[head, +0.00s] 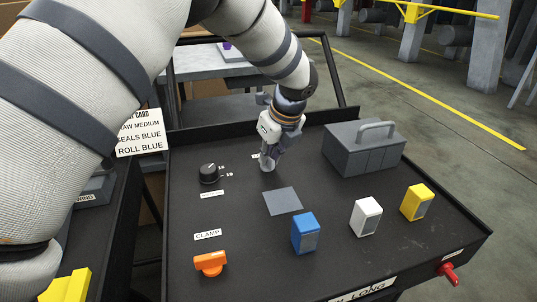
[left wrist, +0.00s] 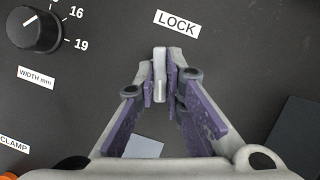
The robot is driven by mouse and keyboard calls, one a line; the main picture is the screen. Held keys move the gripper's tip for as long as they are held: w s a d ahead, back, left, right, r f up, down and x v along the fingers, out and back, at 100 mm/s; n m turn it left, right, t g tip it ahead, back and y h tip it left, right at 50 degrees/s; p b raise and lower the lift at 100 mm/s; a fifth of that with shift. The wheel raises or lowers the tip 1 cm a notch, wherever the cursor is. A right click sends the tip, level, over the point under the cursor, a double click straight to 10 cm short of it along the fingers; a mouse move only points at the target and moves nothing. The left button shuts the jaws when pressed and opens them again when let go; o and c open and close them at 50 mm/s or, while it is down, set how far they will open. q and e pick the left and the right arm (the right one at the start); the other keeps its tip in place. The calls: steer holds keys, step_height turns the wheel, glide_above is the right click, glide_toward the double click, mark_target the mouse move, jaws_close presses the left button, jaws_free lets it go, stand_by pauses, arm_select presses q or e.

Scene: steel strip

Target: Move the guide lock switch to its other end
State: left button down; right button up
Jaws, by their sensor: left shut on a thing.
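The guide lock switch (left wrist: 160,66) is a small light grey lever below the white LOCK label (left wrist: 176,24) in the left wrist view. My left gripper (left wrist: 160,85) has its purple fingers shut on the lever, one on each side. In the head view my left gripper (head: 268,163) points down at the black panel near its back, right of the black width knob (head: 210,173). There the fingers and arm hide most of the switch. Which end the lever is at, I cannot tell. My right gripper is in neither view.
A grey box with a handle (head: 364,147) stands right of my gripper. A flat grey square (head: 283,201) and blue (head: 306,233), white (head: 366,217) and yellow (head: 417,202) blocks lie nearer the front. An orange clamp knob (head: 210,263) is at front left, a red handle (head: 449,273) at front right.

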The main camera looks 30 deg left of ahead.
arm_select(q)
steer(key=n+g, duration=0.1)
steer(key=n, duration=0.2)
steer(key=shift+w+f, duration=0.1)
steer(key=n+g+b, duration=0.1)
steer(key=n, duration=0.2)
steer(key=shift+w+f+n+g+b, duration=0.1)
steer(key=shift+f+n+g+b, duration=0.05)
steer(key=shift+n+g+b, duration=0.2)
steer(key=n+b, duration=0.1)
steer(key=n, duration=0.1)
steer(key=n+g+b, duration=0.1)
steer(key=n, duration=0.1)
steer(key=shift+w+g, duration=0.1)
steer(key=shift+g, duration=0.15)
steer(key=shift+a+n+g+h+b, duration=0.1)
steer(key=shift+n+g+h+b, duration=0.45)
steer(key=shift+n, duration=1)
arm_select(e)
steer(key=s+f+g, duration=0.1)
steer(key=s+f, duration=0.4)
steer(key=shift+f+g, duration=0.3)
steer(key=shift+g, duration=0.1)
arm_select(q)
steer(key=shift+r, duration=0.2)
steer(key=c, duration=1.7)
jaws_free()
